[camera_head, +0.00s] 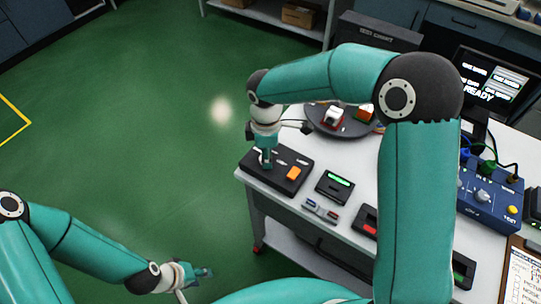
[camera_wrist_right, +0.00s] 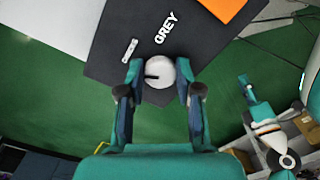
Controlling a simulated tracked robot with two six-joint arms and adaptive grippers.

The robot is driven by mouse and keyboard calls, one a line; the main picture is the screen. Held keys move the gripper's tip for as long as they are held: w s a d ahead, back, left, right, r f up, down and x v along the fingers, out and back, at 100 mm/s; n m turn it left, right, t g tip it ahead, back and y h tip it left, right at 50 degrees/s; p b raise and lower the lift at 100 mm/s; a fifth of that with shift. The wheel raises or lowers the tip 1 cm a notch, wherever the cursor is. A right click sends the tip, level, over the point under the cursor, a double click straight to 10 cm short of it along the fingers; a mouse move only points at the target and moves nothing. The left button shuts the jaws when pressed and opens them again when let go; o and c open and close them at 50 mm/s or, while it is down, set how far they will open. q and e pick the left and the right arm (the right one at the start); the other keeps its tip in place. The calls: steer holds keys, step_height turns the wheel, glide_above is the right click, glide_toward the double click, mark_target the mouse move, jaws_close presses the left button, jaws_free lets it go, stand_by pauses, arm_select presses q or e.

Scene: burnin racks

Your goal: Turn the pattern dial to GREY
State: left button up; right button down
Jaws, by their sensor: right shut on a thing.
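The black pattern box (camera_head: 300,159) sits at the left corner of the white table, with white marks and an orange block on top. My right gripper (camera_head: 267,163) reaches down onto its left part and hides the dial in the head view. In the right wrist view the dial (camera_wrist_right: 161,68) is a round pale knob with a dark line pointing left. The right fingers (camera_wrist_right: 158,80) are shut on its two sides. The label GREY (camera_wrist_right: 166,28) lies above the knob, and a white tick is up and left of it. My left gripper (camera_head: 203,273) is low, away from the table; its jaws are too small to read.
A black device with a green display (camera_head: 335,186) and a small grey-and-red piece (camera_head: 320,210) lie near the box. A dark round tray (camera_head: 340,125) holds blocks behind it. A blue control box (camera_head: 487,197) and a READY monitor stand right. Green floor is open at left.

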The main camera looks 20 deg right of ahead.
steer(key=m, duration=0.1)
steer(key=m+b, duration=0.1)
steer(key=m, duration=0.1)
steer(key=m+b, duration=0.1)
steer(key=shift+w+a+m, duration=0.15)
steer(key=shift+a+m, duration=0.1)
steer(key=shift+m, duration=0.05)
steer(key=m+b, duration=0.1)
steer(key=m, duration=0.3)
steer(key=shift+m+b, duration=0.3)
steer(key=shift+b, duration=0.05)
steer(key=m+b, duration=0.1)
steer(key=m, duration=0.3)
steer(key=shift+r+m, duration=0.1)
steer(key=shift+m, duration=0.2)
steer(key=shift+d+m+b, duration=0.1)
steer(key=shift+m+b, duration=0.55)
steer(key=shift+m, duration=1.15)
steer(key=shift+r, duration=0.1)
steer(key=c, duration=0.8)
jaws_free()
steer(key=shift+w, duration=0.1)
steer(key=shift+o, duration=0.2)
